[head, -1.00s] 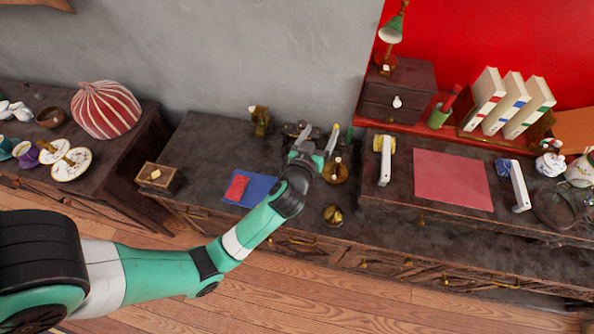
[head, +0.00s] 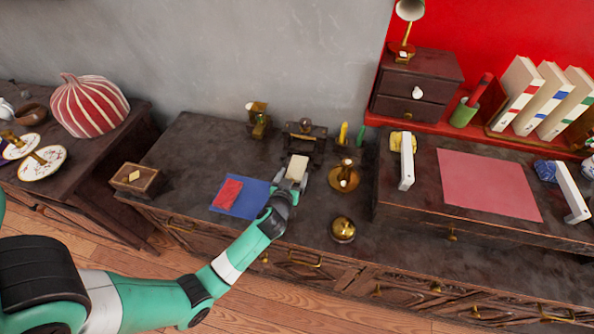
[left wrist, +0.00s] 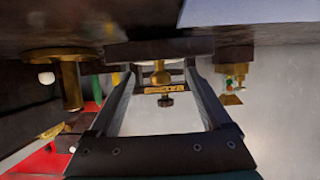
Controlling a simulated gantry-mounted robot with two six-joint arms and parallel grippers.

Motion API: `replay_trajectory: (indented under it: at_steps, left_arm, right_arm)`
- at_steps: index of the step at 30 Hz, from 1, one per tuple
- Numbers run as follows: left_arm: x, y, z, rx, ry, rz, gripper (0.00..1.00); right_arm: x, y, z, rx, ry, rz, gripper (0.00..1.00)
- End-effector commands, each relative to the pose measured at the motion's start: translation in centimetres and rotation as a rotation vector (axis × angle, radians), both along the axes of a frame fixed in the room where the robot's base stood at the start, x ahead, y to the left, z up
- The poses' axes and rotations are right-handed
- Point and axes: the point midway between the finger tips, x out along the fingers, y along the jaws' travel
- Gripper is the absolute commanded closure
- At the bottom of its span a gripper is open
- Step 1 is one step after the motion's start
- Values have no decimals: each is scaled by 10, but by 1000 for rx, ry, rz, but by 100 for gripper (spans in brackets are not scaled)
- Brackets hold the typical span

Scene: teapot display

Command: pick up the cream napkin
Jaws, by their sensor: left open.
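I cannot tell for sure that this is the napkin. My right gripper is out of view.
A blue mat (head: 249,201) with a red packet (head: 227,192) lies left of the gripper. A brass candle holder (head: 344,178) stands close on the right, with a brass bell-like dome (head: 343,229) in front. A dark stand (head: 304,143) is behind.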

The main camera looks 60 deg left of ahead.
Motion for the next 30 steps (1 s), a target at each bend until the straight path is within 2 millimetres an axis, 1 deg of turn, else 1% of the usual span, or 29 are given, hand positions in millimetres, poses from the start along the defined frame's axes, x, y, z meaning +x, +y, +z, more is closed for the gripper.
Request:
replay_trajectory:
  at_steps: [5,10,13,16,21,26,30]
  left_arm:
    - [3,5,-3,0,0,1,18]
    - [20,28,-13,0,-3,3,18]
    - [28,37,-18,0,1,2,18]
    - [31,40,-18,1,-1,0,18]
    - [31,40,-17,0,0,0,18]
    - [31,39,-17,0,0,0,46]
    - [31,39,-17,0,0,0,72]
  right_arm:
    - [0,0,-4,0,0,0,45]
    - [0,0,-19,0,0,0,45]
    - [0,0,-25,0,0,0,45]
    - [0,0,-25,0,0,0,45]
    - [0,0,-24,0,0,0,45]
    - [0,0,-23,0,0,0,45]
    - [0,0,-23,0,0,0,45]
